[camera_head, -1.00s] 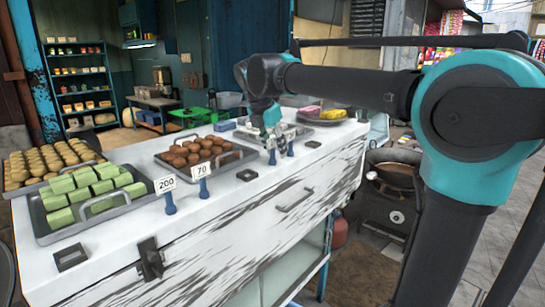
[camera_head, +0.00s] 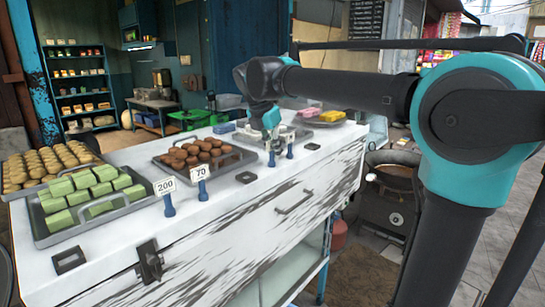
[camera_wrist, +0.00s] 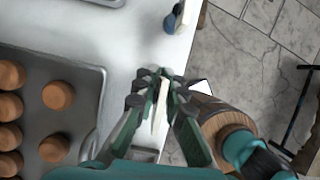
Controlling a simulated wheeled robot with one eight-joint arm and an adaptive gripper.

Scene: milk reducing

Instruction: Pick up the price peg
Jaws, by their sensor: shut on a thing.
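My gripper (camera_head: 271,122) is low over the white counter's front edge, at the price pegs there. In the wrist view my gripper (camera_wrist: 157,78) is shut on a thin pale piece (camera_wrist: 160,105), which looks like the card of a price peg. A blue peg (camera_head: 271,158) stands directly below the gripper in the head view, and another peg (camera_head: 290,151) stands just right of it. In the wrist view a blue peg (camera_wrist: 170,20) stands apart, beyond the fingertips. Two pegs stand farther left, marked 200 (camera_head: 169,203) and 70 (camera_head: 203,190). The fingers hide most of the held piece.
The white counter (camera_head: 235,205) carries trays of green blocks (camera_head: 85,197), brown round sweets (camera_head: 205,153) and pale round ones (camera_head: 45,163). Brown rounds also show at left in the wrist view (camera_wrist: 58,95). A pan on a stove (camera_head: 392,178) stands off the counter's right end.

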